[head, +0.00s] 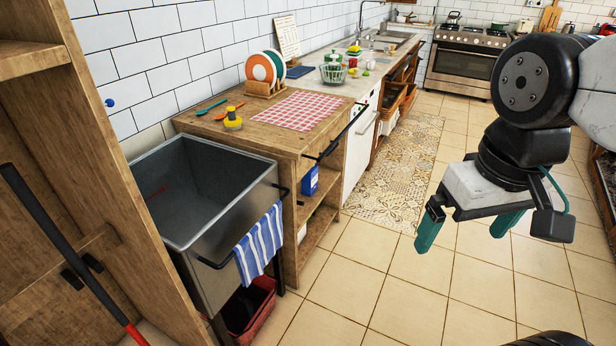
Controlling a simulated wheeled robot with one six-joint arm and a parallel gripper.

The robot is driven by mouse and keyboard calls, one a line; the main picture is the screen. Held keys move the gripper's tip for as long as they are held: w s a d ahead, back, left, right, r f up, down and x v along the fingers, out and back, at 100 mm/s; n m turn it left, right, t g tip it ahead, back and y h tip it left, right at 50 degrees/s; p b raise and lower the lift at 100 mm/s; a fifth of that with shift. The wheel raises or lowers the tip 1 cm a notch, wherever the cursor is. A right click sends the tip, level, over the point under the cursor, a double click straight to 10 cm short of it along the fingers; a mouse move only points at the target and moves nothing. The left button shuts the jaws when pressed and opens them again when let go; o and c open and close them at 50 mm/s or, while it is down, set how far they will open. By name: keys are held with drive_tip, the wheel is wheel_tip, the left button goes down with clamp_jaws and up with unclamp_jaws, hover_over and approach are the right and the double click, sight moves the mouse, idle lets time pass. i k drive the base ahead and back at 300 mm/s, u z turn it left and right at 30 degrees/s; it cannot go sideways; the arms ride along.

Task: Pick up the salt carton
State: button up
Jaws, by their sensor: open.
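A small blue carton (309,181), which looks like the salt carton, stands on an open shelf under the wooden counter, close to its open end. Its label is too small to read. My gripper (468,230) is at the right of the head view, with its two green fingers apart and nothing between them. It hangs over the tiled floor, well to the right of the carton and apart from it.
A metal sink basin (215,235) with a striped towel (259,243) stands left of the shelves. A red bin (250,305) is below it. A black rail (335,135) juts from the counter front. The tiled floor (390,285) is clear.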

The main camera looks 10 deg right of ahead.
sight(309, 182)
drive_tip(key=u, duration=0.05)
drive_tip(key=k, duration=0.5)
drive_tip(key=z, duration=1.2)
drive_tip(key=i, duration=0.75)
drive_tip(key=z, duration=0.55)
drive_tip(key=i, duration=1.5)
drive_tip(key=u, duration=1.25)
drive_tip(key=i, duration=0.45)
drive_tip(key=u, duration=0.5)
